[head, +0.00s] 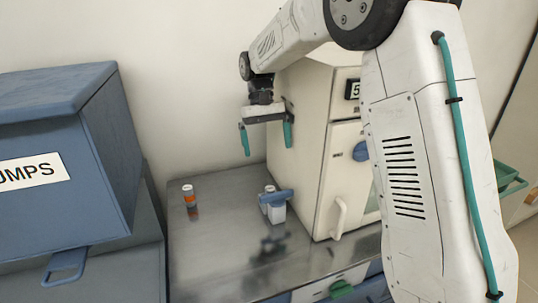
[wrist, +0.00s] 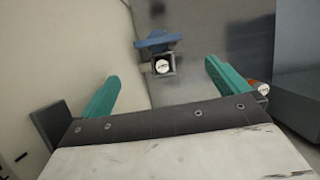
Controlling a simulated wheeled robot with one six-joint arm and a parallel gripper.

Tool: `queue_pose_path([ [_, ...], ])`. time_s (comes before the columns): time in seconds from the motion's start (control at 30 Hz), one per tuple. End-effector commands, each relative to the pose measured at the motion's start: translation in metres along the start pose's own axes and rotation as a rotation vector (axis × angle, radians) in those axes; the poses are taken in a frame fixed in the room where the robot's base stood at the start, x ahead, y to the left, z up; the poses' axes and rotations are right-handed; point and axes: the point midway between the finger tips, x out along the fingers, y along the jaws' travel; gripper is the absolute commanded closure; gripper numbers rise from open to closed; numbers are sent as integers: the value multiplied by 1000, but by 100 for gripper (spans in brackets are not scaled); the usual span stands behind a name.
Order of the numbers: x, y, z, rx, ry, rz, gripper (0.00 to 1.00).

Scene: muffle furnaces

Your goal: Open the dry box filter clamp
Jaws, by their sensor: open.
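A small pale grey block with a blue clamp-like lever (head: 277,196) stands on the metal bench, close to the cream cabinet's left side. The blue part also shows in the wrist view (wrist: 155,42), beside a square holder with a round white cap (wrist: 162,67) in it. I cannot tell from these views whether the clamp is closed. My gripper (head: 267,143) is open and empty, with teal fingers pointing down, above and behind the block in the head view. In the wrist view the block appears between and beyond the fingertips (wrist: 160,75).
The cream cabinet (head: 313,150), with a display and white door handle, stands right of the block. An orange and white bottle (head: 190,196) stands on the bench (head: 225,245) to the left. A blue bin (head: 60,160) is at far left. The bench front is clear.

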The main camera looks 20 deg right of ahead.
Motion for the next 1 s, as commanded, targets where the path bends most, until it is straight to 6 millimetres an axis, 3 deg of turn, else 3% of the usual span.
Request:
queue_pose_path([
  [0.1,-20,0,1,0,4,0,0],
  [0.3,-37,0,3,0,3,0,0],
  [1.0,-38,0,3,0,3,0,0],
])
